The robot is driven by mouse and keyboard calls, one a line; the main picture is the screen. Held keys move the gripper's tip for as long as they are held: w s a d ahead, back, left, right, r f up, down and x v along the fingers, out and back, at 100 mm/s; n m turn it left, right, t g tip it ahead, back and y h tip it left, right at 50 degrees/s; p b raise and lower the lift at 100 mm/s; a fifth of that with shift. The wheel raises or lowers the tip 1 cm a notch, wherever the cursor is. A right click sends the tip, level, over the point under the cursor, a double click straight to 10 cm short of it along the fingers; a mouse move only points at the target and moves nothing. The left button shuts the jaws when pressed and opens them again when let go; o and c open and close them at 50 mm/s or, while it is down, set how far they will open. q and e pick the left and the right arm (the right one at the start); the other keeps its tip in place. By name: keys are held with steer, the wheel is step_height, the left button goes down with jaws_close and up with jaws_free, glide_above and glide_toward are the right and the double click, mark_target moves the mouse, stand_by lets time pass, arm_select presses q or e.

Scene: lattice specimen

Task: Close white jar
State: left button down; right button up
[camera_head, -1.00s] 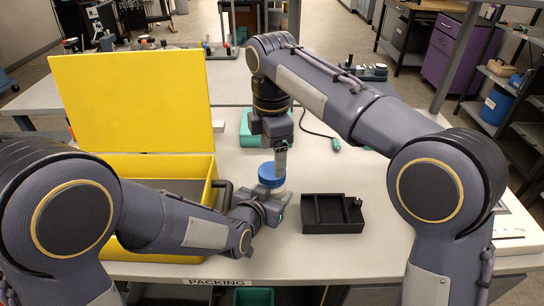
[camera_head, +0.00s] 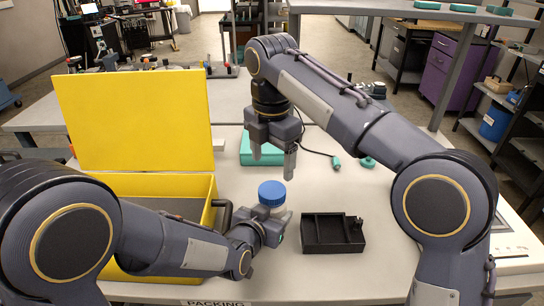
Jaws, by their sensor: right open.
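The white jar (camera_head: 266,211) stands on the table with a blue lid (camera_head: 272,191) on its top; whether the lid is fully seated I cannot tell. My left gripper (camera_head: 279,222) is at the jar's lower body, partly hiding it; its fingers seem to be around the jar, but their contact is hard to see. My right gripper (camera_head: 272,165) is open and empty above and behind the lid, its two fingers pointing down and apart from it.
A yellow case (camera_head: 208,196) with its lid raised stands at the left. A black tray (camera_head: 333,245) lies right of the jar. A teal box (camera_head: 248,149) sits behind my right gripper.

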mark_target(272, 189)
step_height(272, 189, down, 8)
steer(key=shift+r, duration=0.1)
stand_by(0.4)
steer(key=c, duration=1)
steer(key=m, duration=0.3)
steer(key=o, duration=1.1)
steer(key=shift+r, duration=2.25)
